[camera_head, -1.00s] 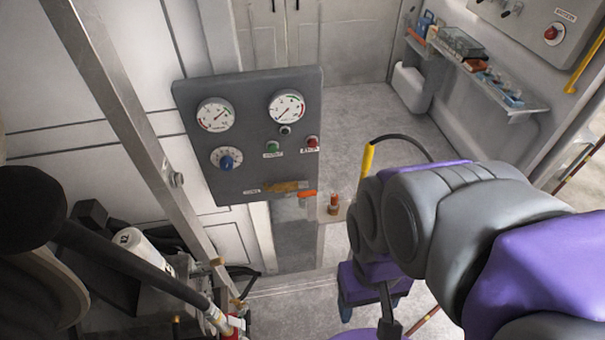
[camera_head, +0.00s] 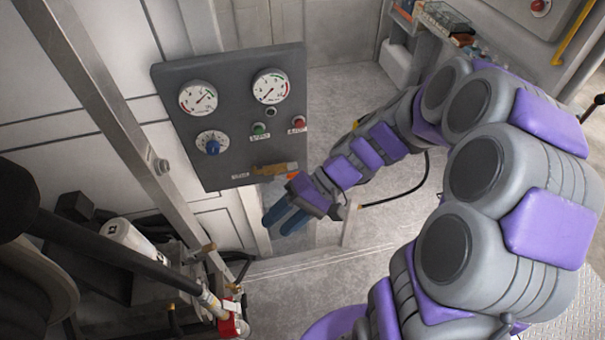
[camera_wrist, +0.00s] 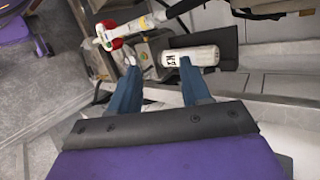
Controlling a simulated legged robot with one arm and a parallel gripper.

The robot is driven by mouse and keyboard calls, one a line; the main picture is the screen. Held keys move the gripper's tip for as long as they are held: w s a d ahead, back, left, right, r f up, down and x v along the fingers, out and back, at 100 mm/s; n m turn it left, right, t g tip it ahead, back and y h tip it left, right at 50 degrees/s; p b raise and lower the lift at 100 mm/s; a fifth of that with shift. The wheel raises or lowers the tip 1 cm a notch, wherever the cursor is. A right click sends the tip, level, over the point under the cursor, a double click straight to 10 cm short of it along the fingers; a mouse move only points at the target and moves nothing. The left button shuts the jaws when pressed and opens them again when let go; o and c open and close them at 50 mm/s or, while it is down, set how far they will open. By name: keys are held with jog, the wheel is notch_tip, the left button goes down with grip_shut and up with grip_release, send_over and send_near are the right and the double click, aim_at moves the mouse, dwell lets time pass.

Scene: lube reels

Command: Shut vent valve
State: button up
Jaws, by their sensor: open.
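A brass valve (camera_head: 270,169) with an orange handle (camera_head: 293,175) sits at the lower edge of the grey gauge panel (camera_head: 232,100). It is the likely vent valve, though its label is too small to read. My gripper and forearm partly cover the handle end, so its exact angle is unclear. My gripper (camera_head: 279,217) is just below the valve, its blue fingers pointing down and left. It is open and empty. In the wrist view the two fingers (camera_wrist: 158,80) are spread apart, with the valve out of view.
The panel carries two dials, a blue knob (camera_head: 212,146), a green button (camera_head: 259,128) and a red button (camera_head: 299,121). A metal post (camera_head: 110,100) and a reel with hoses stand at left. A white canister (camera_wrist: 190,56) shows beyond the fingers. Pale floor lies below the panel.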

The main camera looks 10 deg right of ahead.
jog(key=w+f+m+t+y, duration=0.3)
jog(key=w+f+t, duration=0.15)
jog(key=w, duration=0.45)
jog(key=w+d+f+m+t, duration=0.2)
jog(key=w+d+f+t, duration=0.15)
jog(key=d, duration=0.35)
jog(key=w+d+f+m+t, duration=0.2)
jog(key=w+d+f, duration=0.1)
jog(key=d+f, duration=0.3)
jog(key=m+t+h+b, duration=0.1)
jog(key=m+t+h, duration=0.1)
jog(key=m+t, duration=0.2)
send_near(290, 176)
jog(key=w+a+f+b, duration=0.1)
jog(key=w, duration=0.1)
jog(key=w+a+b, duration=0.1)
jog(key=w, duration=0.2)
jog(key=w+a+f+b, duration=0.1)
jog(key=w, duration=0.1)
jog(key=shift+w+a+f, duration=0.2)
jog(key=shift+a+f, duration=0.1)
jog(key=shift+a, duration=0.1)
jog(key=shift+w+a, duration=0.1)
jog(key=shift+a, duration=0.95)
jog(key=shift+c, duration=0.8)
jog(key=shift+d, duration=0.6)
jog(key=c, duration=0.5)
grip_shut()
jog(key=shift+a, duration=0.1)
